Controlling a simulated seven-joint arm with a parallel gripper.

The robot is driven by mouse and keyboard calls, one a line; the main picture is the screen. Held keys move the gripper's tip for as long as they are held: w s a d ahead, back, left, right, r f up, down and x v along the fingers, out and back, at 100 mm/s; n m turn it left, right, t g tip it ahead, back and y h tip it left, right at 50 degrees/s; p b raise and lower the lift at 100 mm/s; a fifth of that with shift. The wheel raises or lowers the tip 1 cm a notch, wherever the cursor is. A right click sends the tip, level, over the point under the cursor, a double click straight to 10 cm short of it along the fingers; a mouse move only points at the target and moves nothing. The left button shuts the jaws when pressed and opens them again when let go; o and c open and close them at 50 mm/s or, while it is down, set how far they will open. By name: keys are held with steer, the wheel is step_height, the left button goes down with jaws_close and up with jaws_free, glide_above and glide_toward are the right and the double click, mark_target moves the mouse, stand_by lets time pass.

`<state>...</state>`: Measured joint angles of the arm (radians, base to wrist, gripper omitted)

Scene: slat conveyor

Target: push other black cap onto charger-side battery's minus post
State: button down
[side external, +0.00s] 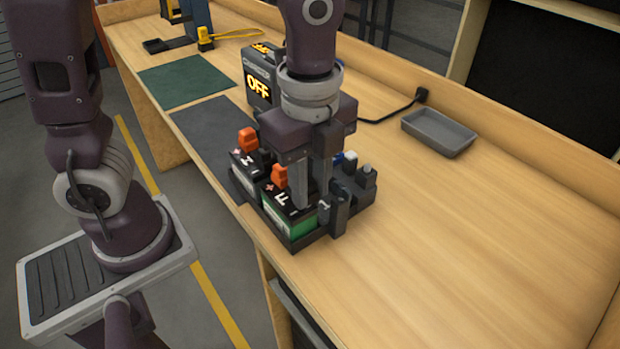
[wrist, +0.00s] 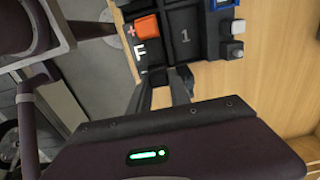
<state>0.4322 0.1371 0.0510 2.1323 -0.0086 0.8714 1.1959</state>
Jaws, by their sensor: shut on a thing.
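My gripper (side external: 311,200) points down at the near end of the battery tray (side external: 268,232), its fingers low beside the near battery (side external: 292,226), which is marked F and has a green lower side. In the wrist view my gripper (wrist: 162,88) has its fingers beyond the minus mark, at that battery's edge. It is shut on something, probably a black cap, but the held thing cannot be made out. An orange cap (side external: 279,176) sits on the F battery's plus side. The charger-side battery (side external: 243,168) stands behind it with another orange cap (side external: 248,139); its minus post is not clear.
The charger (side external: 260,78) reads OFF behind the tray. A grey dish (side external: 438,131) lies back right. The bench on the right is clear.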

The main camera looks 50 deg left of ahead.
steer(key=shift+f, duration=0.8)
steer(key=c, duration=1.1)
jaws_free()
step_height(320, 180, up, 7)
steer(key=shift+f, duration=0.2)
steer(key=shift+r, duration=0.3)
steer(key=s+a+n+t, duration=0.2)
steer(key=s+a+n, duration=0.1)
steer(key=n, duration=0.3)
steer(key=s+a+r+n+t, duration=0.1)
steer(key=s+a+n, duration=0.2)
steer(key=n, duration=0.3)
steer(key=s+a+r+n+t, duration=0.1)
steer(key=s+a+n+t, duration=0.1)
steer(key=n, duration=0.4)
steer(key=shift+s+a+r+t, duration=0.15)
steer(key=shift+s+a, duration=0.2)
steer(key=shift+a, duration=0.2)
steer(key=shift+s+a+r+t, duration=0.15)
steer(key=shift+s+a, duration=0.15)
steer(key=shift+a, duration=0.2)
